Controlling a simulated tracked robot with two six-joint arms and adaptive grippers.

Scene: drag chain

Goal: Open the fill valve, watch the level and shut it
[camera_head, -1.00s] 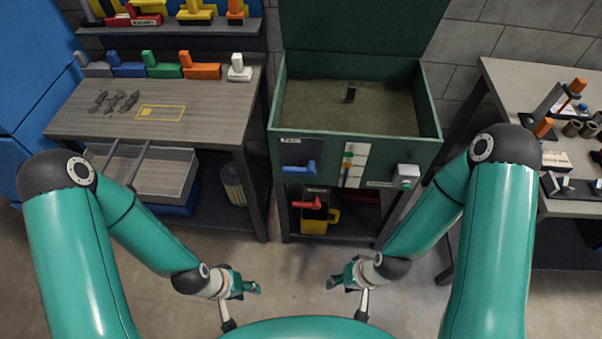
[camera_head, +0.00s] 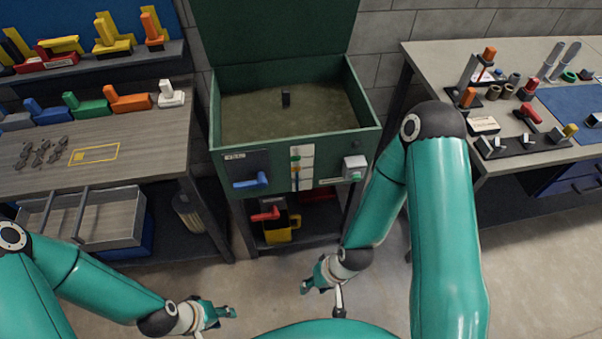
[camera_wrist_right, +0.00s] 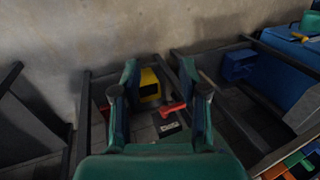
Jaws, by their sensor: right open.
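The green tank (camera_head: 368,140) stands open in the middle of the head view, with murky greenish liquid (camera_head: 320,105) and a small dark block (camera_head: 286,98) in it. A red lever (camera_head: 266,214) sits below. My right gripper (camera_head: 313,280) is open and empty, low in front of the tank; its spread fingers show in the right wrist view (camera_wrist_right: 158,75). My left gripper (camera_head: 222,312) is low at left, apart from the levers; its jaw gap is unclear.
A yellow jug (camera_head: 281,229) stands under the tank, near the red lever. A left bench (camera_head: 150,135) has coloured handles, dark lumps and an open drawer (camera_head: 105,218). A right bench (camera_head: 430,60) holds tools. The floor before the tank is clear.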

